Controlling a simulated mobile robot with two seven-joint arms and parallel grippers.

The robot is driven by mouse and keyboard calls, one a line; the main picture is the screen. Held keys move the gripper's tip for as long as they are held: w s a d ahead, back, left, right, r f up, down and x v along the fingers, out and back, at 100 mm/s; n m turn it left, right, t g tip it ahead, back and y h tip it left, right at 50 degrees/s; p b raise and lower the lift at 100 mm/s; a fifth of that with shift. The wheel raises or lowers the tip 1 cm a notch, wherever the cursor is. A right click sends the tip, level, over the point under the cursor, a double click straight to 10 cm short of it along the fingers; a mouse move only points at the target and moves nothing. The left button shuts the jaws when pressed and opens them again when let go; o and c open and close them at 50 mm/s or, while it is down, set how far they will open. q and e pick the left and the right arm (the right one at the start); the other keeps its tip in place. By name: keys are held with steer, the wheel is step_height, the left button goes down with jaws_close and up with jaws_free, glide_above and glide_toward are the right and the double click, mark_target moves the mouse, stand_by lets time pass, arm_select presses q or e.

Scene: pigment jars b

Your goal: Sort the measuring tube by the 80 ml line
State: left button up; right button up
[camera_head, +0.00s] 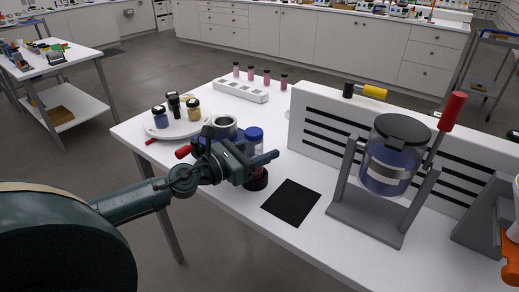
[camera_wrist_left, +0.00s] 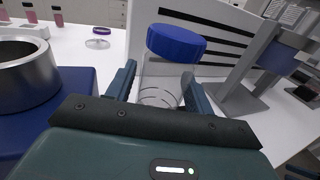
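The measuring tube is clear with a blue cap; it shows in the head view (camera_head: 255,134) and in the left wrist view (camera_wrist_left: 160,88). Some dark marks show on its wall, but I cannot read the 80 ml line or a fill level. My left gripper (camera_wrist_left: 159,85) has one finger on each side of the tube below the cap, and the tube fills the gap. In the head view the left gripper (camera_head: 262,160) hides the tube's lower part.
A black mat (camera_head: 291,203) lies clear to the right. A blue-filled jar (camera_head: 388,160) hangs in a grey stand by a white slotted panel (camera_head: 325,112). A metal pot (camera_head: 224,124) stands close left. Behind are a round tray (camera_head: 180,130) with jars and a white rack (camera_head: 240,91).

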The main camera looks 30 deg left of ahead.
arm_select(q)
steer(key=shift+o, duration=1)
steer(key=shift+f, duration=0.25)
arm_select(e)
steer(key=shift+f, duration=0.1)
arm_select(q)
steer(key=shift+s+f, duration=0.1)
steer(key=shift+s+a+f+b, duration=0.1)
steer(key=shift+s+f+b, duration=0.25)
steer(key=b+v, duration=0.1)
steer(key=v, duration=0.2)
steer(key=b+v, duration=0.1)
steer(key=v, duration=0.3)
steer(key=r+b+v, duration=0.1)
steer(key=b+v, duration=0.1)
steer(key=v, duration=0.2)
steer(key=shift+w, duration=0.1)
steer(key=shift+v, duration=0.75)
arm_select(e)
steer(key=shift+w+a+f+m+t+y, duration=0.35)
steer(key=shift+a+f, duration=0.2)
steer(key=shift+a, duration=0.25)
arm_select(q)
steer(key=shift+r, duration=0.15)
arm_select(e)
steer(key=shift+s, duration=0.1)
